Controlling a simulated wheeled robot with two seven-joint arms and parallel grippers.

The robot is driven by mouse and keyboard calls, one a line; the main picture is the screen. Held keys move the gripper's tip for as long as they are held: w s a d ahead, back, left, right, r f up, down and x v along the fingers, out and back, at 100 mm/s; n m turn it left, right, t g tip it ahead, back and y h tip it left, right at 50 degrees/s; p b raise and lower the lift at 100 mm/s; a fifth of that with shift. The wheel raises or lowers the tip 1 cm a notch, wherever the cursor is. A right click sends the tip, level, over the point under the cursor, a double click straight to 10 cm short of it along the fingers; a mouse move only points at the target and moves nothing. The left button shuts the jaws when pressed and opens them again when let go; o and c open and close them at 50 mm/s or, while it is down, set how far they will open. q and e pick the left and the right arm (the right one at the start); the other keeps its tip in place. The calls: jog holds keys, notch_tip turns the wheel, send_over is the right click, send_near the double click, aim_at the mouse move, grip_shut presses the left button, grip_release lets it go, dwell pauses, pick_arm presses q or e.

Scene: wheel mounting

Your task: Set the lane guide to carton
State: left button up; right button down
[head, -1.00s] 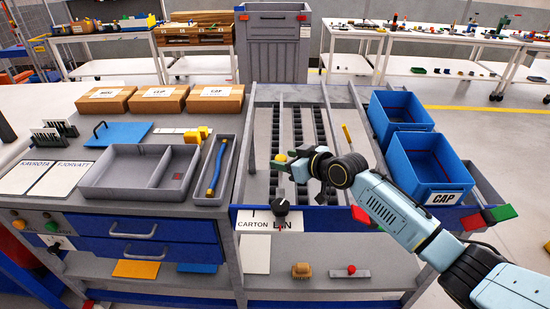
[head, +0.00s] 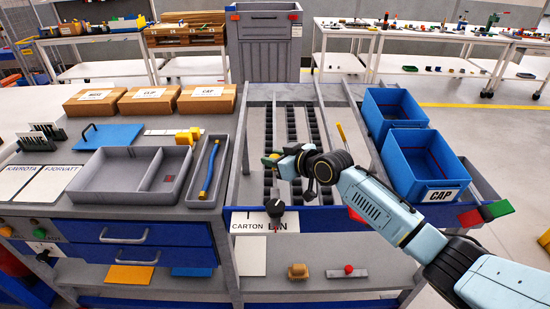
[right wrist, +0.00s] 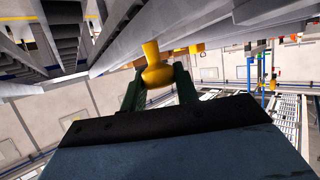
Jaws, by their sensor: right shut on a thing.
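The roller lane bench (head: 283,216) has a sign reading CARTON (head: 247,226) and BIN (head: 284,226) on its front edge, with a black pointer knob (head: 275,207) above the sign. My right gripper (head: 271,160) is over the left part of the lane, shut on a yellow handle. In the right wrist view the handle (right wrist: 157,68) sits between the dark green fingers (right wrist: 158,85). The handle's lower end and its joint to the lane guide are hidden. My left gripper is not in view.
Blue bins (head: 428,168) stand at the lane's right side. A thin yellow rod (head: 341,132) rises from a right-hand rail. A grey tray (head: 120,175) and a narrow tray with a blue tool (head: 207,170) lie to the left. Cardboard boxes (head: 150,100) stand behind them.

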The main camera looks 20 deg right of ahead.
jog(key=shift+a, duration=0.35)
jog(key=a, duration=0.2)
jog(key=w+a+p, duration=0.1)
jog(key=a, duration=0.1)
jog(key=w+a, duration=0.1)
jog(key=shift+a, duration=0.4)
jog(key=shift+s, duration=0.15)
jog(key=c, duration=1.1)
grip_release()
jog(key=shift+a, duration=0.2)
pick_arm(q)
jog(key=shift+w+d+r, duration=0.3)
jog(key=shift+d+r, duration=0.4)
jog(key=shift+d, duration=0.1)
pick_arm(e)
jog(key=shift+o, duration=0.2)
jog(key=shift+d, duration=0.1)
jog(key=shift+d, duration=0.1)
